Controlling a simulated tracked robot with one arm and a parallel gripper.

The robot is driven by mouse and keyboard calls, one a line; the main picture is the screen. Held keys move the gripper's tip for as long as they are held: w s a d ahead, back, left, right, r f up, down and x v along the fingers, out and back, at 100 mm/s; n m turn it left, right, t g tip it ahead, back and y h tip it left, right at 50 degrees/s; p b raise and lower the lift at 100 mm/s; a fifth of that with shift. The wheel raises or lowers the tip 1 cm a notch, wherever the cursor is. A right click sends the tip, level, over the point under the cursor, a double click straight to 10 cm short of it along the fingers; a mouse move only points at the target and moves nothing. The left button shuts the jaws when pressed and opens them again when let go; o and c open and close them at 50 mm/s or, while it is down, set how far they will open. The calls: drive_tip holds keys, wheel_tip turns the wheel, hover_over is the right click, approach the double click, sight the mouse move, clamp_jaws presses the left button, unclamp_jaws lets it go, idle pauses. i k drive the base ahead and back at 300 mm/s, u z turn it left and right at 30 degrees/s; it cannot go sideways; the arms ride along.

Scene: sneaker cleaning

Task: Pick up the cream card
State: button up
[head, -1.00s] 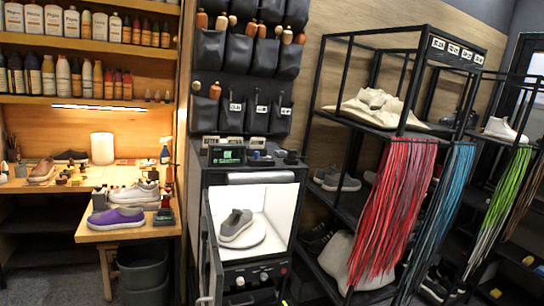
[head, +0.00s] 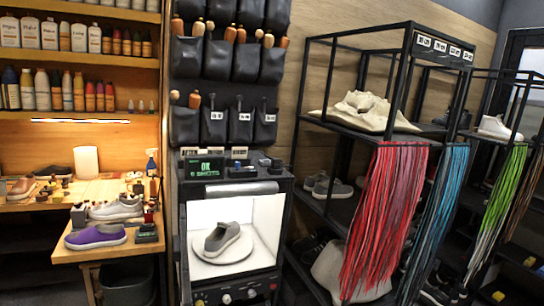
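I cannot make out a cream card for certain in this view. Small pale cards or labels (head: 239,151) stand along the top of the lit cabinet, too small to tell their colour or text. My gripper is not in view.
The lit cabinet (head: 283,215) stands open at centre, with a grey shoe (head: 222,238) on a white round plate inside. A wooden bench (head: 75,255) with a purple shoe (head: 96,237) is at left. Racks (head: 300,110) with shoes and hanging red laces (head: 385,220) fill the right. Dark pouches (head: 199,60) hang above.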

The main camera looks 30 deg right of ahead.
sight(237, 152)
drive_tip(key=z, duration=0.7)
drive_tip(key=i, duration=1.3)
drive_tip(key=z, duration=0.4)
drive_tip(key=i, duration=1.45)
drive_tip(key=u, duration=0.6)
drive_tip(key=i, duration=0.7)
drive_tip(key=u, duration=0.35)
